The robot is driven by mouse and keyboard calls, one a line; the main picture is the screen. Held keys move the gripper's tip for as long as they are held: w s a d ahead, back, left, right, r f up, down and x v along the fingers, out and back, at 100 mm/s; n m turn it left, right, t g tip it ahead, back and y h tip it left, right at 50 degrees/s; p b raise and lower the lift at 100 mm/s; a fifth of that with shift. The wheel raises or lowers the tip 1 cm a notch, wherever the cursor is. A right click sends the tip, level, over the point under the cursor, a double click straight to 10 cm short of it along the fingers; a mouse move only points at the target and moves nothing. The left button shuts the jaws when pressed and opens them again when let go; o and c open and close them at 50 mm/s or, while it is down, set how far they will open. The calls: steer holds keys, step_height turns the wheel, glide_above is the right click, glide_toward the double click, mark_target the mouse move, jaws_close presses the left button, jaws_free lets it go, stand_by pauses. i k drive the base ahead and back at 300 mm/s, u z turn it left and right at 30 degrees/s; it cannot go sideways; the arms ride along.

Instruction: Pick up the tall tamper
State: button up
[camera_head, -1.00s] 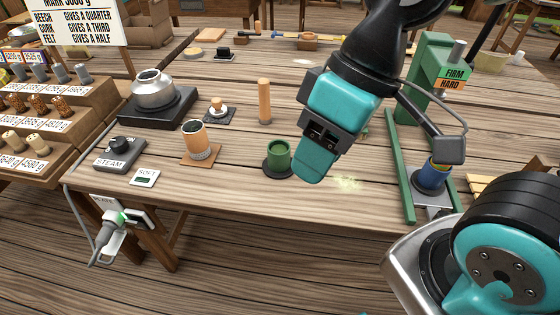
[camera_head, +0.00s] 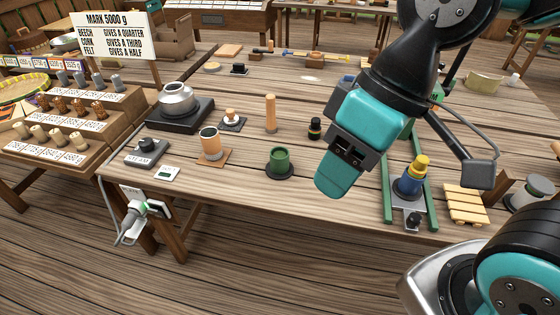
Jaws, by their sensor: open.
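A tall wooden cylinder (camera_head: 270,113), which looks like the tall tamper, stands upright on the table left of the picture's middle. A shorter knobbed piece (camera_head: 231,115) stands on a dark pad to its left. My gripper (camera_head: 342,172) hangs over the table, to the right of the tall cylinder and nearer the camera. It is apart from the cylinder and holds nothing that I can see. Its jaws point down and left; the gap between them is mostly hidden from this angle.
A green cup (camera_head: 279,158) on a dark saucer stands in front of the cylinder, and a small black jar (camera_head: 314,128) to its right. An orange cup (camera_head: 210,142) and a steel pot (camera_head: 177,98) are to the left. A green-railed press (camera_head: 429,190) is at right.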

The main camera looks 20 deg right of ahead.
mark_target(271, 127)
steer(key=z, duration=0.55)
steer(key=k, duration=0.65)
steer(key=z, duration=0.65)
steer(key=i, duration=0.6)
steer(key=u, duration=0.7)
steer(key=i, duration=0.5)
steer(key=u, duration=0.6)
